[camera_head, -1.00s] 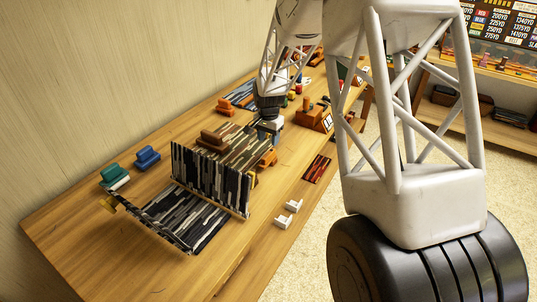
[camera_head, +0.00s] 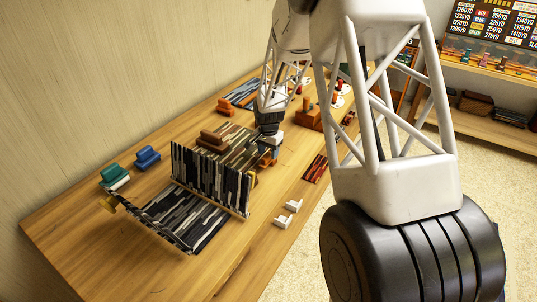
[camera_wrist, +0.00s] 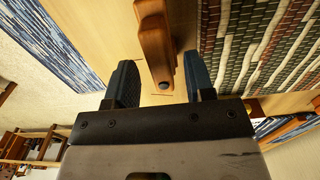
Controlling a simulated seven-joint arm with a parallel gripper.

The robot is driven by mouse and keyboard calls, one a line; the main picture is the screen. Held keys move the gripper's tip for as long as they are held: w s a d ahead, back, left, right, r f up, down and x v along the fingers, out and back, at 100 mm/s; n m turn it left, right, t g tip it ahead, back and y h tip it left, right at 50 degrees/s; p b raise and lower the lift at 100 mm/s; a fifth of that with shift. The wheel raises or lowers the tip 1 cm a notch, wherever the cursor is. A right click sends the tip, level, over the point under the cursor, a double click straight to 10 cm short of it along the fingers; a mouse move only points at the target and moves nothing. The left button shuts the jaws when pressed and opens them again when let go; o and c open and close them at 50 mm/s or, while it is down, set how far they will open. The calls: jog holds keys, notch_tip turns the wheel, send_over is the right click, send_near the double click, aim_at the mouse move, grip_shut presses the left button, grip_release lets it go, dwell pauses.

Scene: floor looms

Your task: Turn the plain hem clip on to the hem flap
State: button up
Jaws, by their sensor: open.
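A plain orange-brown wooden piece, which looks like the hem clip (camera_wrist: 155,42), lies beside the striped cloth in the wrist view. A small dark round spot shows near its end. My gripper (camera_wrist: 157,68) is open, with one blue finger on each side of the piece; I cannot tell whether either touches it. In the head view my gripper (camera_head: 267,150) is low at the far right edge of the striped cloth and mostly hides the piece. A striped panel, seemingly the hem flap (camera_head: 208,180), stands upright across the cloth (camera_head: 190,222). The striped weave also shows in the wrist view (camera_wrist: 255,45).
A brown wooden block (camera_head: 212,138) stands behind the upright panel. Teal (camera_head: 115,172) and blue (camera_head: 148,156) pieces are at the left. The table's front left is clear.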

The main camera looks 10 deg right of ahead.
jog(key=shift+f, duration=0.7)
grip_shut()
